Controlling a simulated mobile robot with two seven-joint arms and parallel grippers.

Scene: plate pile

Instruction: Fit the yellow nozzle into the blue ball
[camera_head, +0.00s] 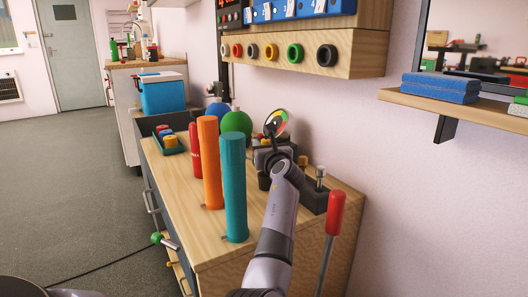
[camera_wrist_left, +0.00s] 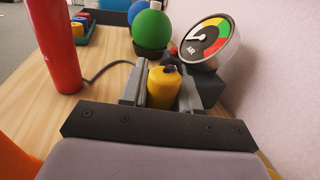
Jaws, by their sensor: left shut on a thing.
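The yellow nozzle (camera_wrist_left: 162,90) shows in the left wrist view between the two grey fingers of my left gripper (camera_wrist_left: 163,76), which is shut on it. In the head view my left gripper (camera_head: 271,157) is over the bench beside the gauge, and the nozzle cannot be clearly told there. The blue ball (camera_head: 217,112) stands farther back on the bench, partly hidden by the orange cylinder and green ball. Part of it shows at the top of the left wrist view (camera_wrist_left: 137,10). The nozzle is apart from the blue ball. My right gripper is not in view.
The green ball (camera_head: 236,122) and gauge (camera_head: 276,122) stand close beyond the left gripper. Red (camera_head: 195,150), orange (camera_head: 209,165) and teal (camera_head: 234,190) cylinders stand left of my arm. A red-handled lever (camera_head: 336,213) is at right. The bench (camera_head: 188,200) has bare wood at its left front.

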